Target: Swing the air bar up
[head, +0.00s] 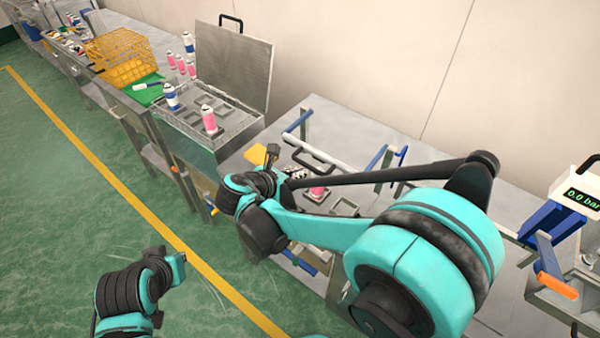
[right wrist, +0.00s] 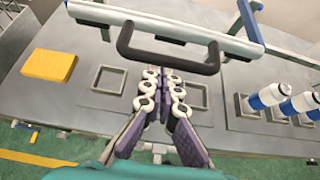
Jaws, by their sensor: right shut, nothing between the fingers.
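The air bar (right wrist: 190,24) runs across the top of the right wrist view as a pale bar with blue edging. Its black U-shaped handle (right wrist: 168,62) sticks out toward my right gripper (right wrist: 162,76). The gripper's fingers are together and empty, with their tips close to the grip of the handle. I cannot tell if they touch it. In the head view the handle (head: 313,157) shows just beyond the right gripper (head: 299,173), and my right arm hides much of the bar.
A yellow block (right wrist: 49,66) and empty square trays (right wrist: 108,80) lie on the metal bench. A lidded box with cans (head: 210,118), a yellow basket (head: 120,57) and a pressure display (head: 580,195) flank the bench.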

